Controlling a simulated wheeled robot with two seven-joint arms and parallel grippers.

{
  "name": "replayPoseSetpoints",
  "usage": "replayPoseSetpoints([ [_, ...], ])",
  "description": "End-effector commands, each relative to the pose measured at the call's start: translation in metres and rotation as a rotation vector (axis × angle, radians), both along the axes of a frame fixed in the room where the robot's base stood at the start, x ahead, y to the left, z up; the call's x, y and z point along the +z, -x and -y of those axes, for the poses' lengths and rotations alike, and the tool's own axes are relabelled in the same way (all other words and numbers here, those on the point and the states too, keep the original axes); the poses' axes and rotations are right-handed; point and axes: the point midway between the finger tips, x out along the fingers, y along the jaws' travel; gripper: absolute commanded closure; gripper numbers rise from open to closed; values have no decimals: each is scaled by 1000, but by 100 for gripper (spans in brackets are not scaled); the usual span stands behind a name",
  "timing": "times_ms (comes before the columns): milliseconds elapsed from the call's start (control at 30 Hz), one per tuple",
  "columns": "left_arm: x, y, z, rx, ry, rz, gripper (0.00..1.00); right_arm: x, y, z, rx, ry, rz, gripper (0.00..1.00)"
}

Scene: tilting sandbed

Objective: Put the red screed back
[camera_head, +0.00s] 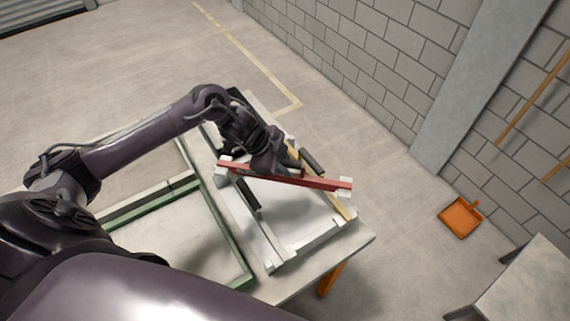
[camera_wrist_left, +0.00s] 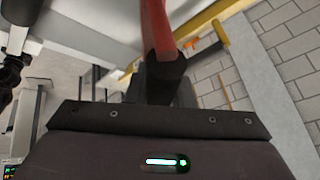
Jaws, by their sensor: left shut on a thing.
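In the left wrist view the red screed (camera_wrist_left: 156,24) runs up from between the dark fingers (camera_wrist_left: 165,72). Whether the screed's ends touch the rack or hang just above it, I cannot tell. My right gripper is out of view.
A green-edged frame (camera_head: 230,262) stands left of the rack. A yellow bar (camera_head: 342,208) and a dark-handled tool (camera_head: 312,161) lie by the rack's right side. The table edge (camera_head: 355,245) is close. An orange dustpan (camera_head: 459,218) is on the floor near a grey table (camera_head: 530,290).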

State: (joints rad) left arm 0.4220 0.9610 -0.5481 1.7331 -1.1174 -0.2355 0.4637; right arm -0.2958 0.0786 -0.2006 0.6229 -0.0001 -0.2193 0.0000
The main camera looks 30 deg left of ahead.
Motion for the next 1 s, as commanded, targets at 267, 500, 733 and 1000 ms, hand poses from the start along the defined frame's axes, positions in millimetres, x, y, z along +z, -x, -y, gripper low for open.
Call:
replayPoseSetpoints([
  [267, -8, -1, 0, 0, 0, 5, 100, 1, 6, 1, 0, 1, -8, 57],
  [500, -13, -1, 0, 1, 0, 4, 100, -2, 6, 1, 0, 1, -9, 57],
  [733, -20, -1, 0, 2, 0, 4, 100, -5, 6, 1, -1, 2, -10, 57],
  [1000, -21, 0, 0, 1, -1, 1, 62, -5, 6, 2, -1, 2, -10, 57],
])
